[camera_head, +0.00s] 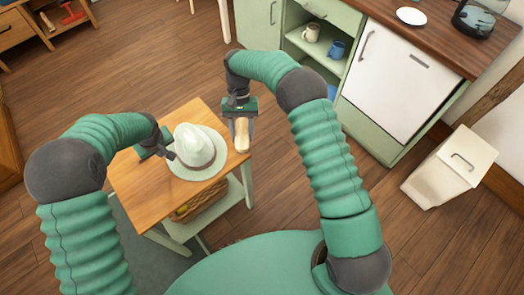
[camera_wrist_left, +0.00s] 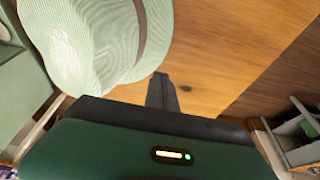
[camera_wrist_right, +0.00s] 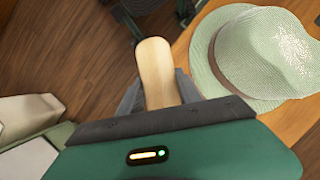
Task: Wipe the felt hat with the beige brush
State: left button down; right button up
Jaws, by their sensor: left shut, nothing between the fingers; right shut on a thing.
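The pale green felt hat (camera_head: 194,150) with a grey-brown band lies brim down on the small wooden table (camera_head: 135,192). It also shows in the left wrist view (camera_wrist_left: 90,40) and the right wrist view (camera_wrist_right: 270,50). My left gripper (camera_head: 170,155) is shut and empty at the hat's left side; I cannot tell whether it touches the brim. My right gripper (camera_head: 241,122) is shut on the beige brush (camera_wrist_right: 156,70), just off the table's right edge and to the right of the hat. The brush's bristles are not visible.
A wicker basket (camera_head: 200,203) sits on the table's lower shelf. A green cabinet (camera_head: 260,22) with mugs (camera_head: 311,32) and a white door stands at the back right. A cream bin (camera_head: 450,165) stands at the right. Open wooden floor surrounds the table.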

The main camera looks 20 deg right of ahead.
jog(key=w+a+r+m+t+y, duration=0.2)
jog(key=w+a+r+m, duration=0.5)
jog(key=w+a+m, duration=0.15)
pick_arm(q)
jog(key=shift+a, duration=0.1)
pick_arm(e)
notch_tip(320, 180, up, 5)
jog(key=m+t, duration=0.2)
jog(key=m, duration=0.3)
send_over(178, 130)
jog(key=d, duration=0.2)
jog(key=shift+y, duration=0.4)
notch_tip(178, 130, down, 4)
jog(key=shift+w+f, duration=0.1)
jog(key=shift+f, duration=0.1)
jog(key=shift+a+f, duration=0.15)
jog(key=shift+f, duration=0.6)
jog(key=shift+f, duration=1)
